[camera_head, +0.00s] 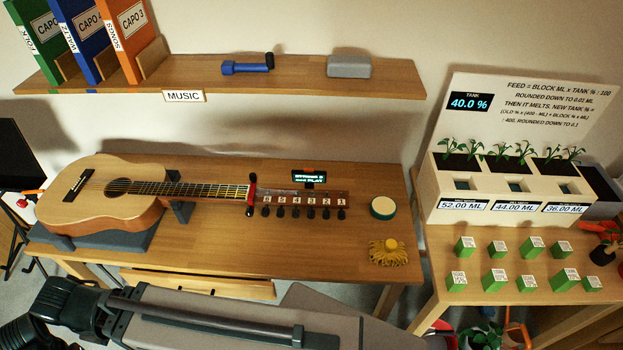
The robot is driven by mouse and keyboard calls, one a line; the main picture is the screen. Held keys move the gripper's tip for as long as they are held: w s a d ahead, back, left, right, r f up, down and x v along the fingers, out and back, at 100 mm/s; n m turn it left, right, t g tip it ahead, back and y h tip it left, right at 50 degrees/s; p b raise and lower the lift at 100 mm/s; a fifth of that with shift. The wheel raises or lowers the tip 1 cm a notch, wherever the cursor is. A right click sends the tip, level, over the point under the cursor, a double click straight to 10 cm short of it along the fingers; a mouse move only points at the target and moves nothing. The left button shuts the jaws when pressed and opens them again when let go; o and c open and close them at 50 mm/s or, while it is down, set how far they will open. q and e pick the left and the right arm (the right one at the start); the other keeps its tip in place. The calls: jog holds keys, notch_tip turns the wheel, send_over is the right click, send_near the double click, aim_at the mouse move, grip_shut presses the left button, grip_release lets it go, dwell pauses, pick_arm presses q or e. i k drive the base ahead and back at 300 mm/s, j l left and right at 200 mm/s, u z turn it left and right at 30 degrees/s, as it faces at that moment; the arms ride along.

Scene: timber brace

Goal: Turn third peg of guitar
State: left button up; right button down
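An acoustic guitar (95,197) lies on the wooden table with its headstock pointing right. A row of dark tuning pegs with small white number labels runs along the headstock's near edge; the numbers appear to fall from 6 at the left to 1 at the right. The peg under the label that appears to read 3 (311,213) is fourth from the left. A red and black capo-like clamp (251,195) sits across the neck by the headstock. A small display (310,179) with green text stands behind the pegs. Neither gripper shows; grey and black parts of mine cross the bottom foreground.
A round green-rimmed item (383,208) and a yellow fringed item (388,252) lie on the table (340,250) to the right of the headstock. A drawer front (200,283) sticks out at the front. A shelf (300,86) hangs above. Green blocks (532,245) and planters stand right.

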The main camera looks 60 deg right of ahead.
aim_at(310, 213)
jog(key=z, duration=1.7)
jog(key=k+j+z, duration=0.1)
jog(key=z, duration=0.15)
jog(key=k+z, duration=0.25)
